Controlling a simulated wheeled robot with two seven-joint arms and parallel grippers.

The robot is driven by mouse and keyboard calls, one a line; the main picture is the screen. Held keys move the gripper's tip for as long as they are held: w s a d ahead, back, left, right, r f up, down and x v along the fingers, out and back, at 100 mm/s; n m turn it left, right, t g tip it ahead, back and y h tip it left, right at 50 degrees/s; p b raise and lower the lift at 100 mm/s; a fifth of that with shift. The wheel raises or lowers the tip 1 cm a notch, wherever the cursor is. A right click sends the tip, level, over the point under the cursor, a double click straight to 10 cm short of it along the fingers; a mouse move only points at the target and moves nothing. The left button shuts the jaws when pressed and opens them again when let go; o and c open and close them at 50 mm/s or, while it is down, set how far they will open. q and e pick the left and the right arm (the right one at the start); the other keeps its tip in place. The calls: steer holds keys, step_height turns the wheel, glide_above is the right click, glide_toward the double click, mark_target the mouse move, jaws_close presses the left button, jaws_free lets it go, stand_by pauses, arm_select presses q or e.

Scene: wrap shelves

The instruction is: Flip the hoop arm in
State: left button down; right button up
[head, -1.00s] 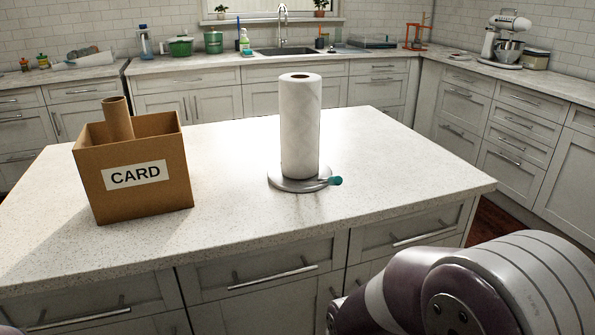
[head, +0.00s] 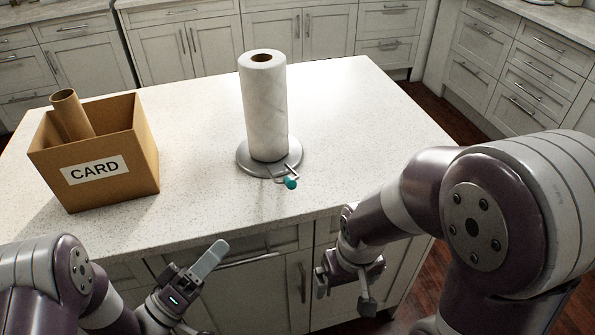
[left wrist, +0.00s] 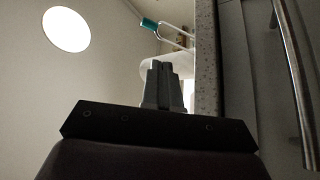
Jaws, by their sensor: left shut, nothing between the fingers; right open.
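The hoop arm (head: 281,174) is a thin metal loop with a teal tip (head: 291,183). It sticks out from the front of the round grey base (head: 246,160), toward the counter's near edge. A white paper towel roll (head: 264,110) stands upright on that base. My left gripper (head: 211,258) is shut and empty, in front of the island and apart from the hoop arm. In the left wrist view, its fingers (left wrist: 164,85) show below the hoop arm (left wrist: 178,34) and its teal tip (left wrist: 149,24). My right gripper (head: 344,292) is open and empty, in front of the drawers.
A cardboard box (head: 110,187) marked CARD stands at the left of the island top (head: 200,195), with a brown tube (head: 72,115) in it. The top right of the roll is clear. Drawer fronts and a bar handle (head: 245,260) lie close behind my grippers.

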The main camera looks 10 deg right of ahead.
arm_select(q)
steer(key=r+p+x, duration=0.1)
steer(key=x, duration=1.2)
arm_select(e)
steer(key=shift+s+a+r, duration=0.15)
steer(key=shift+a+r, duration=0.1)
steer(key=shift+r, duration=0.25)
steer(key=shift+s+a+r, duration=0.1)
steer(key=shift+a+r, duration=0.1)
steer(key=shift+r, duration=0.3)
arm_select(q)
steer(key=shift+a+p, duration=0.15)
steer(key=shift+p, duration=0.2)
arm_select(e)
steer(key=shift+r, duration=0.1)
